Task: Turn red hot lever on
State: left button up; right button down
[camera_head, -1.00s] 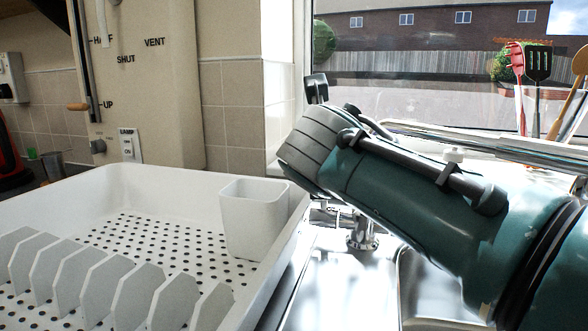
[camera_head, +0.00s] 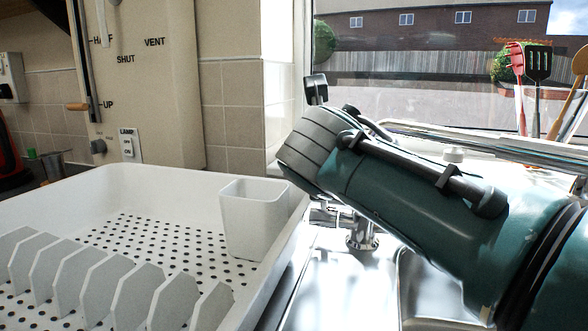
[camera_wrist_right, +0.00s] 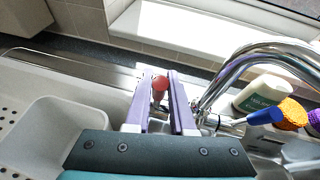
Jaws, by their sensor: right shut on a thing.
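The red hot lever (camera_wrist_right: 160,86) shows as a small round red knob in the right wrist view, beside the base of the chrome tap (camera_wrist_right: 228,72). My right gripper (camera_wrist_right: 162,74) has one purple finger on each side of the knob and is shut on it. In the head view my teal right arm hides the red lever and the gripper's fingers. Part of the tap's chrome base (camera_head: 362,238) shows below the arm. My left gripper is in neither view.
A white dish rack (camera_head: 150,185) with a white cup-like holder (camera_head: 255,218) stands left of the sink (camera_head: 325,265). A window (camera_head: 420,70) is behind.

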jog(key=shift+s+f, duration=0.2)
jog(key=shift+f, duration=0.05)
jog(key=shift+s+a+t+b, duration=0.1)
jog(key=shift+s+t+b, duration=0.25)
jog(key=shift+t, duration=0.25)
jog(key=shift+r+h, duration=0.1)
jog(key=shift+h, duration=0.2)
jog(key=c, duration=0.8)
grip_release()
jog(key=shift+o, duration=0.2)
jog(key=shift+r, duration=0.1)
